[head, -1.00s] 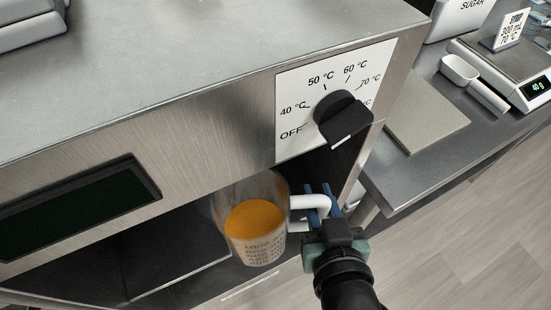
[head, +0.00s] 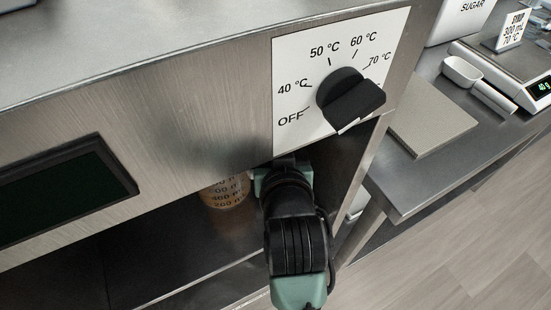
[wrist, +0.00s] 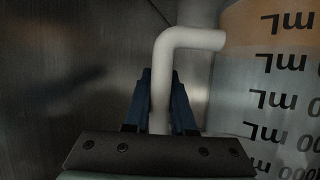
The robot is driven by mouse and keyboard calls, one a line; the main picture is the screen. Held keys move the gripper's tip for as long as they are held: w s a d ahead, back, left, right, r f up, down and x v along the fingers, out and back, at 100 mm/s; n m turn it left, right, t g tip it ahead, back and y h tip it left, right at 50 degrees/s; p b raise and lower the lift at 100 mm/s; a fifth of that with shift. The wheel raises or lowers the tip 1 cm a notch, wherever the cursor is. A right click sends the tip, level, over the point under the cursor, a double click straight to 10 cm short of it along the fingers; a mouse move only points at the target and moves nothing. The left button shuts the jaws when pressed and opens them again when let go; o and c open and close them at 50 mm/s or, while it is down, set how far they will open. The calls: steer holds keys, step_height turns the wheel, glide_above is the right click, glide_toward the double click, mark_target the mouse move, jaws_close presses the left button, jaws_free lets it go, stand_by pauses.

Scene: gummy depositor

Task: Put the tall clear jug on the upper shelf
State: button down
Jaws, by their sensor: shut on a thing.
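The tall clear jug (head: 226,192) holds orange liquid and has printed mL marks. In the head view only its lower part shows, inside the opening under the dial panel; the machine's front hides its top. In the wrist view its marked wall (wrist: 285,95) fills the right side, and its white handle (wrist: 185,42) stands between the blue fingers. My gripper (wrist: 160,95) is shut on the handle. In the head view my wrist hides the fingers. I cannot tell whether the jug touches a shelf.
The steel machine front has a temperature dial (head: 350,97) and a dark display (head: 62,190). Its lower edge is close above my wrist. At right a steel bench bears a flat board (head: 432,115), a white scoop (head: 476,82) and a scale (head: 535,88).

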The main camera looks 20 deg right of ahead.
step_height(320, 180, down, 4)
steer(key=shift+f+b, duration=0.1)
steer(key=shift+b, duration=0.4)
steer(key=shift+w+f, duration=0.2)
steer(key=shift+f, duration=0.1)
steer(key=c, duration=0.8)
jaws_free()
steer(key=shift+f, duration=0.2)
steer(key=shift+o, duration=0.2)
steer(key=p+v, duration=0.2)
steer(key=v, duration=1)
